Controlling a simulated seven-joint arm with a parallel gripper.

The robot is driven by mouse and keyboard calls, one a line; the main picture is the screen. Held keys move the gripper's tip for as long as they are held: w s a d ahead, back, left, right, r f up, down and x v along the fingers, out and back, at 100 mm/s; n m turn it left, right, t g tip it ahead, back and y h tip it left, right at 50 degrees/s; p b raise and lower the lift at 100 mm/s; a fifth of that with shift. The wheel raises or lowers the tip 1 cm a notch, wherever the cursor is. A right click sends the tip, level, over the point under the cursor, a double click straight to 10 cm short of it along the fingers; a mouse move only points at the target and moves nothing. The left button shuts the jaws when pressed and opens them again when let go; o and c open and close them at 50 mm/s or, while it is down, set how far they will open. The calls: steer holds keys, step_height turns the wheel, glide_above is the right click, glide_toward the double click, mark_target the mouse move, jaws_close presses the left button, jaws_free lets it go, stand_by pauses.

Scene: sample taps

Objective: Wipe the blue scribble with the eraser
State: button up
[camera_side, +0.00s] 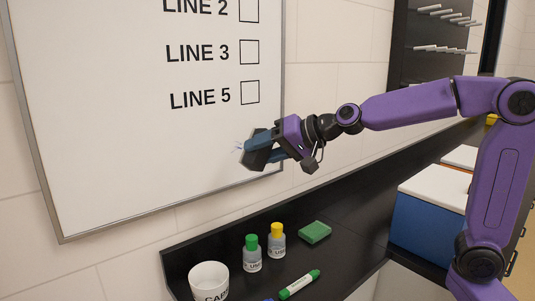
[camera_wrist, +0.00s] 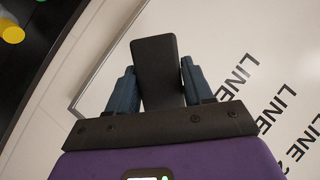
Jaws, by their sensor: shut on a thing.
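My gripper (camera_side: 268,146) is shut on a dark eraser (camera_side: 255,157) close in front of the lower right part of the whiteboard (camera_side: 110,150). In the wrist view the eraser (camera_wrist: 155,62) stands between the two blue-grey fingers of my gripper (camera_wrist: 158,88). A small bit of the blue scribble (camera_side: 239,148) shows at the eraser's left edge in the side view. The rest of that spot is hidden behind the eraser and gripper. I cannot tell for certain whether the eraser touches the board.
On the black counter (camera_side: 345,236) below stand a white cup (camera_side: 208,279), a green-capped bottle (camera_side: 252,256), a yellow-capped bottle (camera_side: 277,243), a green sponge (camera_side: 314,232) and a green marker (camera_side: 299,285). A blue cooler (camera_side: 428,232) is right.

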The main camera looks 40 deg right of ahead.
mark_target(259, 162)
steer(key=shift+w+a+r+m+t+h, duration=0.1)
steer(key=shift+w+r+m+t+h, duration=0.3)
steer(key=shift+m+t+h, duration=0.15)
steer(key=shift+w+r+m+t+h, duration=0.2)
steer(key=shift+w+m+t+h, duration=0.05)
steer(key=shift+w+r+m+t+h, duration=0.2)
steer(key=shift+w+m+t+h, duration=0.1)
steer(key=shift+h, duration=0.1)
steer(key=shift+t, duration=0.3)
steer(key=shift+f, duration=2.5)
steer(key=shift+w, duration=2.9)
steer(key=shift+w, duration=1)
steer(key=shift+s+d, duration=0.1)
steer(key=shift+d, duration=2.05)
